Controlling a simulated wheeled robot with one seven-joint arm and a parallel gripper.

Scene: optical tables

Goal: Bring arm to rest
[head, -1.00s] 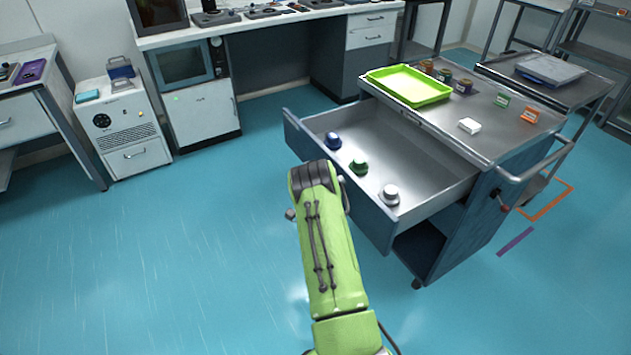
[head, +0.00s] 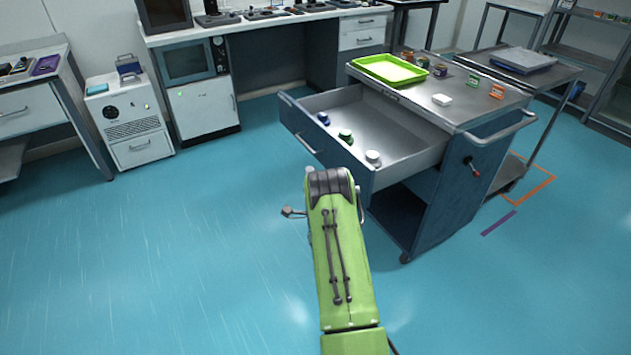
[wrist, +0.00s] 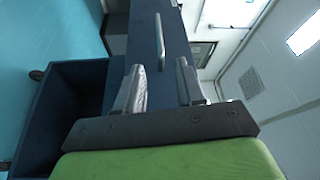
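My green arm (head: 343,260) reaches forward in the head view, with its dark joint in front of the open drawer's near corner. My gripper is mostly hidden behind the arm there; a small grey part sticks out at its left. In the wrist view my gripper (wrist: 160,85) has its two grey fingers apart with nothing between them. The blue drawer front with its bar handle (wrist: 160,42) shows beyond the fingers, apart from them.
The cart's drawer (head: 385,135) is pulled out, holding a blue item (head: 323,118), a green item (head: 345,136) and a white item (head: 373,157). A green tray (head: 389,69) and a white block (head: 442,99) lie on the cart top. Floor at left is clear.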

